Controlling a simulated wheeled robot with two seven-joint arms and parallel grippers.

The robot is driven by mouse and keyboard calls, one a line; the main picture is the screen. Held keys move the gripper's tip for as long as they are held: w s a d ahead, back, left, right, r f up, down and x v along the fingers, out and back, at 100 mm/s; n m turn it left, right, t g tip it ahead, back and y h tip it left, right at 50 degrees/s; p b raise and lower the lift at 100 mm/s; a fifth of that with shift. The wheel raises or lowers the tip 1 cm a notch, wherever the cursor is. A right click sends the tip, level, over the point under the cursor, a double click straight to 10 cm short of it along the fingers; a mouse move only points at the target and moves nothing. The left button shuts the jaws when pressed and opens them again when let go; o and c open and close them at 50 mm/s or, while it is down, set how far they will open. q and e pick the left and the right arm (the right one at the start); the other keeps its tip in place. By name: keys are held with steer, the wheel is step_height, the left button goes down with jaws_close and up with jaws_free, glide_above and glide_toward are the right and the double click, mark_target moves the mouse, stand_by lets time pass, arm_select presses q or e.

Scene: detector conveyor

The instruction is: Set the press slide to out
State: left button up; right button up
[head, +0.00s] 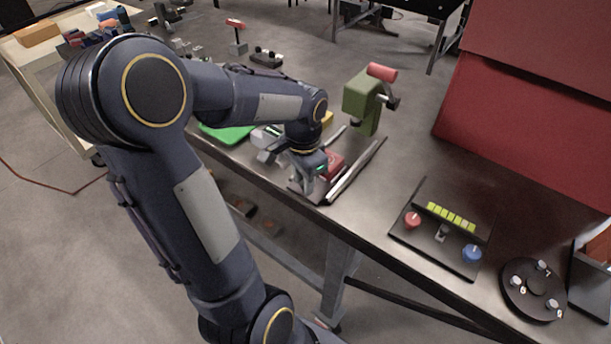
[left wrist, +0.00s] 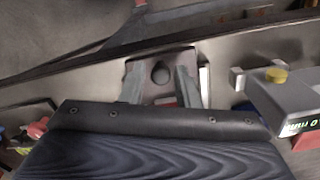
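My left gripper (head: 306,189) points down at the near end of these rails. In the left wrist view its two grey fingers (left wrist: 160,80) stand apart, with a dark round knob (left wrist: 160,73) on a dark plate between them. I cannot tell whether the fingers touch the knob. My right gripper is in neither view.
A black panel (head: 410,236) with red and blue knobs and a round dark dial plate (head: 517,305) lie to the right. A grey device with a lit display (left wrist: 290,110) stands close beside the left gripper.

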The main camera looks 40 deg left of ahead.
arm_select(q)
steer(key=shift+o, duration=1)
steer(key=shift+r, duration=0.2)
step_height(320, 180, up, 7)
steer(key=shift+r, duration=0.2)
